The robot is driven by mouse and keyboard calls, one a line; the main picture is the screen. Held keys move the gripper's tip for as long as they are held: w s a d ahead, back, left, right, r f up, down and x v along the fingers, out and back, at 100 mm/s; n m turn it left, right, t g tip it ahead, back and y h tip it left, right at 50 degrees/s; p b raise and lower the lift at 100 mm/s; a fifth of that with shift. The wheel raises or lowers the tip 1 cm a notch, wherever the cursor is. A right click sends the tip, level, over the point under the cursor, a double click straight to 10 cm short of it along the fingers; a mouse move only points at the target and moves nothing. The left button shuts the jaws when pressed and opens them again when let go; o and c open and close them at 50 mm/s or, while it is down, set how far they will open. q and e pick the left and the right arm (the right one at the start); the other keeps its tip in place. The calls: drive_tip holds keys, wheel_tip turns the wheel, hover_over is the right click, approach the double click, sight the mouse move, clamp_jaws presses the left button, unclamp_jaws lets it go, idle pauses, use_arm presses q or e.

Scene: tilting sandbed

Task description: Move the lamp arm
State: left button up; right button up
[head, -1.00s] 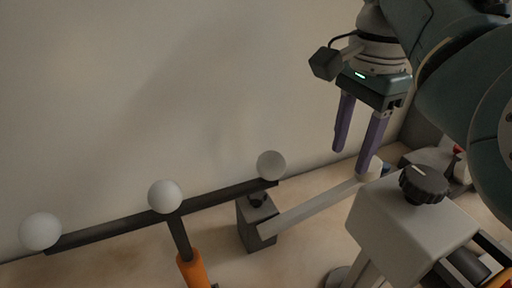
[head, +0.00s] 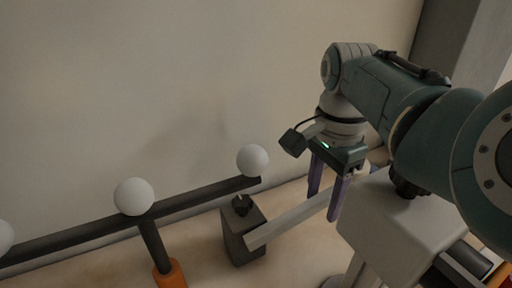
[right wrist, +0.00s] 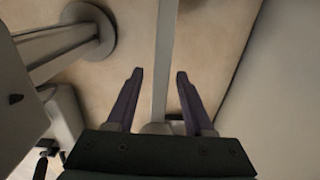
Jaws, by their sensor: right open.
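A pale straight bar (head: 292,218), which may be the lamp arm, runs from a dark grey block (head: 240,245) up to the right, behind my gripper. My right gripper (head: 323,205) is open, its purple fingers pointing down at the bar. In the right wrist view the bar (right wrist: 164,50) passes between the two fingertips, with gaps on both sides; I see no grip on it. A black bar (head: 90,231) with white globes (head: 134,196) stands on an orange handle (head: 169,276) at the left. My left gripper is not in view.
A pale box (head: 400,228) stands close to the right of my gripper, with a dark knob partly hidden by my arm. A round foot (right wrist: 87,30) shows in the right wrist view. A plain wall rises behind; tan floor lies below.

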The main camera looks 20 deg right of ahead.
drive_tip(key=shift+c, duration=0.4)
clamp_jaws()
idle(0.9)
